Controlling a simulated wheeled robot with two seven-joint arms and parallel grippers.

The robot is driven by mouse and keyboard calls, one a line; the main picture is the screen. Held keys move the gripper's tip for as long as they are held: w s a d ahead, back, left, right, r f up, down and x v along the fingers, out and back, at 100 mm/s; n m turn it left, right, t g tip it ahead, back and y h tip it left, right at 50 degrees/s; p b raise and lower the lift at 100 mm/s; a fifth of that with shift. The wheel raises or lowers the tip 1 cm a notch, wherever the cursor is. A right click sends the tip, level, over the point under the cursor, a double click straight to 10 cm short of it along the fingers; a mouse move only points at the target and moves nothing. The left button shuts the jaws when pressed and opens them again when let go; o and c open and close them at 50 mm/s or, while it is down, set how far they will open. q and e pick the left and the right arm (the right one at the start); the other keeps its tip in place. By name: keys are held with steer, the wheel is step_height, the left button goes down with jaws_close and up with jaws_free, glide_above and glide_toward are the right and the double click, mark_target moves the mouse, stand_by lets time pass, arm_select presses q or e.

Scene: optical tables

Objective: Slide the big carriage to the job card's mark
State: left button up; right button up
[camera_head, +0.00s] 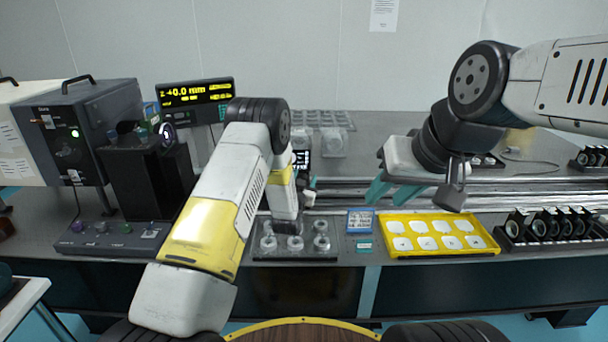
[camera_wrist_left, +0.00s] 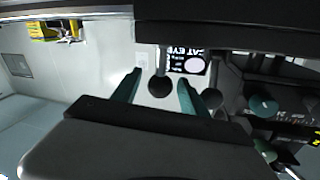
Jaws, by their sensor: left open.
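The rails (camera_head: 500,187) run along the table at the back. My left forearm hides part of them, and I cannot clearly make out the big carriage. A dark round knob (camera_wrist_left: 160,87) lies between the teal fingers of my open left gripper (camera_wrist_left: 157,84) in the left wrist view; contact cannot be told. A black label reading "CAT EYE" (camera_wrist_left: 187,64) is just beyond it. A blue card with small print (camera_head: 360,221), perhaps the job card, lies at the table's front. My right gripper (camera_head: 388,198) is open and empty above the table near the rails.
A display (camera_head: 195,93) reads +0.0 mm. A yellow tray (camera_head: 438,253) with white pieces and a rack of black mounts (camera_head: 550,228) lie in front of the rails. A clear tray (camera_head: 295,254) sits below my left wrist. A control box (camera_head: 110,237) is at the left.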

arm_select(q)
jaws_close()
stand_by(1.4)
